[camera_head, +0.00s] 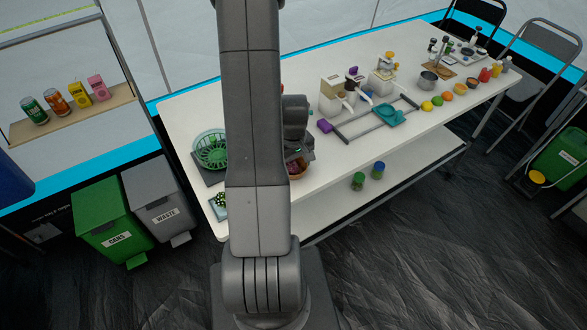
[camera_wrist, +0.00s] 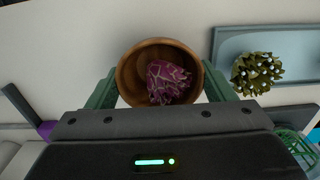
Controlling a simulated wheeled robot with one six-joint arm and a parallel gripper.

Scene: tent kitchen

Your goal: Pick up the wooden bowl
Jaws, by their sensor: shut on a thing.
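The wooden bowl (camera_wrist: 128,81) is brown and round and holds a purple leafy vegetable (camera_wrist: 168,82). In the wrist view my gripper (camera_wrist: 160,92) has its two green fingers on opposite sides of the bowl, shut on it. In the head view the bowl (camera_head: 303,172) shows only in part, at the right edge of my arm, which hides the rest. My gripper is mostly hidden there too. I cannot tell whether the bowl touches the table.
The white table (camera_head: 440,118) runs to the upper right. A green basket (camera_head: 208,150) stands left of my arm. A blue tray (camera_wrist: 228,45) with a green leafy thing (camera_wrist: 257,73) lies beside the bowl. A teal pan (camera_head: 390,116) and several fruits stand further right.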

